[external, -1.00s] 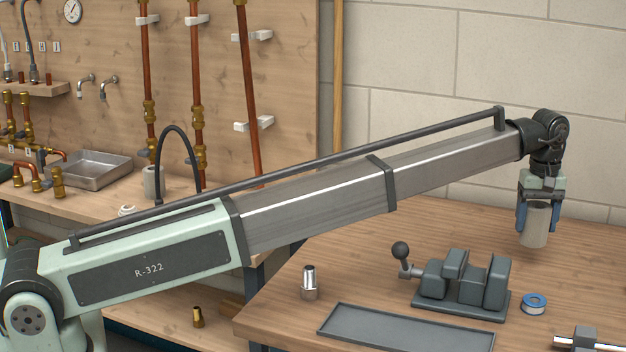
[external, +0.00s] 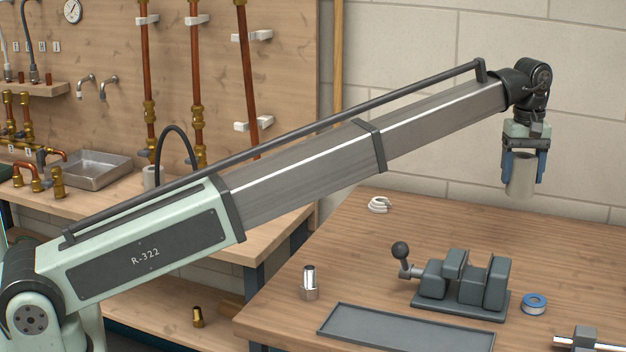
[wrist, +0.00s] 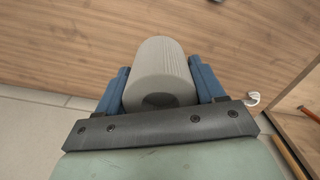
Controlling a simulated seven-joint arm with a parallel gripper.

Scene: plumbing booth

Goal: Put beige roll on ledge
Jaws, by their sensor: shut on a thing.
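The beige roll (external: 521,179) is a plain greyish-beige cylinder, upright between the blue fingers of my gripper (external: 523,166). My gripper is shut on it and holds it in the air above the back right of the workbench. In the wrist view the roll (wrist: 160,68) sits between both blue fingers, with wood below it. A narrow wooden ledge (external: 40,90) is fixed to the panel at the far left, under small fittings. My gripper is far to the right of it.
A grey vise (external: 465,285), a blue-and-white tape roll (external: 534,304), a metal fitting (external: 309,283), a flat grey tray (external: 400,333) and a white coil (external: 379,205) are on the bench. Copper pipes (external: 197,80) stand along the panel. The bench's back middle is clear.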

